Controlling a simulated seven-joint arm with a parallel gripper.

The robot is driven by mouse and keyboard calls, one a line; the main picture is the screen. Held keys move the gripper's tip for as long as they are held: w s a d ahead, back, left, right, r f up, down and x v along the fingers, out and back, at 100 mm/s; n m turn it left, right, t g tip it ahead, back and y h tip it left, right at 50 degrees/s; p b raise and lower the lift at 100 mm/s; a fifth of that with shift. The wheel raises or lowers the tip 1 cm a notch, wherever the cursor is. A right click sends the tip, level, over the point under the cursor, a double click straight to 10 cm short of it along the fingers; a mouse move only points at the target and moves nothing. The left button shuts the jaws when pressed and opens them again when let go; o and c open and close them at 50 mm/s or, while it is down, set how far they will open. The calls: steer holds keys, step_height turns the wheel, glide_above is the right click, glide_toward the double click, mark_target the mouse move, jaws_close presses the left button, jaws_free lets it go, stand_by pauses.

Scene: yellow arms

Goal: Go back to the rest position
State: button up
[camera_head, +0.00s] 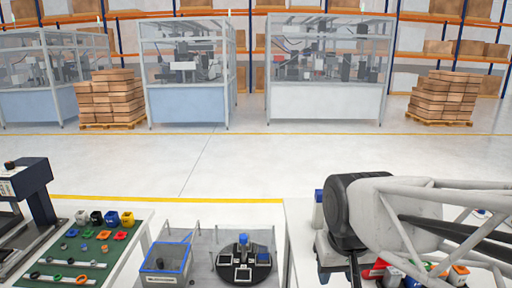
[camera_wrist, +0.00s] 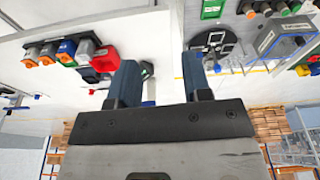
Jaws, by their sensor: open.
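My gripper shows in the wrist view (camera_wrist: 160,85) with its two dark blue fingers apart and nothing between them. In the head view only my arm shows at the lower right, over the right table; the fingertips are hidden or out of frame there. The wrist view is turned, with the floor and the tables seen along its top.
A green board (camera_head: 75,250) with several small coloured parts lies at the left. A black round fixture (camera_head: 243,262) and a blue-rimmed box (camera_head: 166,257) stand on the middle table. Red parts (camera_head: 375,268) lie beneath my arm.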

steer(key=s+d+f, duration=0.1)
steer(key=s+d, duration=0.2)
steer(key=s, duration=0.3)
steer(key=shift+d+m, duration=0.15)
steer(key=shift+m, duration=0.25)
steer(key=shift+f, duration=0.1)
stand_by(1.8)
